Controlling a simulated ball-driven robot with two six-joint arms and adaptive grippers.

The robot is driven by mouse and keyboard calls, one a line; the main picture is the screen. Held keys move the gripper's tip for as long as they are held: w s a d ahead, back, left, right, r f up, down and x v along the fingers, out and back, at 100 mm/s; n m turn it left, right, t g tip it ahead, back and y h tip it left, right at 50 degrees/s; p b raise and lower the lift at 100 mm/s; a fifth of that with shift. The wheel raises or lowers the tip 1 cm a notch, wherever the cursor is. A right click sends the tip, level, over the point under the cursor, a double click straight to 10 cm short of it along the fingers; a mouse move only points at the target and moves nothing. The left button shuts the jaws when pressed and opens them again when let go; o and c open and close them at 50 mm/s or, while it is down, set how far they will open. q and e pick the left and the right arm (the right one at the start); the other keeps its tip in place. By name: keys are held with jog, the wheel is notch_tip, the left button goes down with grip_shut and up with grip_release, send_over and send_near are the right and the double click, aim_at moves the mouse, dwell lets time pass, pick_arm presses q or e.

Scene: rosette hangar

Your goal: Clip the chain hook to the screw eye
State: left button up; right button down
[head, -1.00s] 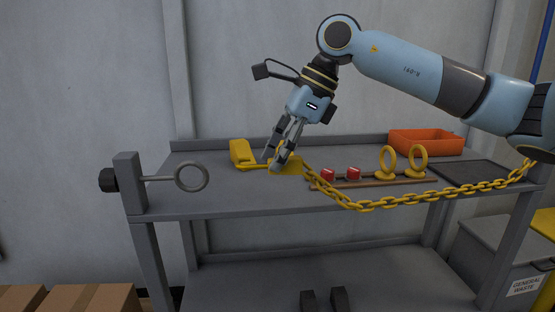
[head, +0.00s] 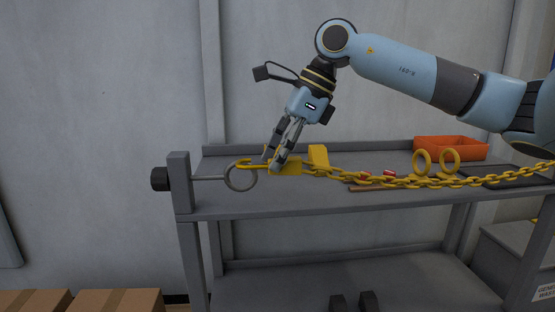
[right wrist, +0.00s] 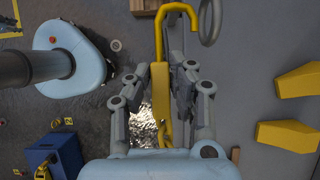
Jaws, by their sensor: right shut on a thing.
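The yellow chain hook (head: 285,169) is held between the fingers of my right gripper (head: 274,162), which is shut on its body. The grey screw eye (head: 241,177) sticks out rightward from a post at the shelf's left end. In the head view the hook's curved end overlaps the top of the ring. In the right wrist view the hook (right wrist: 161,90) has its open tip just left of the ring (right wrist: 210,22), with a narrow gap showing. The yellow chain (head: 400,180) runs from the hook to the right. My left gripper is not in view.
The grey shelf (head: 300,196) carries yellow rings (head: 422,163), small red pieces (head: 390,174), a yellow block (head: 318,156) and an orange tray (head: 450,148) at back right. Cardboard boxes (head: 115,302) stand low at left.

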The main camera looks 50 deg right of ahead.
jog(key=shift+w+a, duration=0.3)
jog(key=shift+a, duration=0.1)
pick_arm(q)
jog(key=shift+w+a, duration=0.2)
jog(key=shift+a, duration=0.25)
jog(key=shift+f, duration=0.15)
pick_arm(e)
jog(key=shift+f, duration=0.1)
pick_arm(q)
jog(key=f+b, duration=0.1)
jog(key=b, duration=0.1)
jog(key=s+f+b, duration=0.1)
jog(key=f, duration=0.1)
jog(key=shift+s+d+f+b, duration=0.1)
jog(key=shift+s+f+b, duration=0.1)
jog(key=shift+b, duration=0.15)
pick_arm(e)
notch_tip(320, 180, down, 4)
jog(key=shift+f, duration=0.15)
pick_arm(q)
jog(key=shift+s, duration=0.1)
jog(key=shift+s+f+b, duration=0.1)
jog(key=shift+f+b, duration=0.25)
jog(key=shift+b, duration=0.05)
pick_arm(e)
jog(key=shift+w+d, duration=0.15)
jog(key=shift+d, duration=0.05)
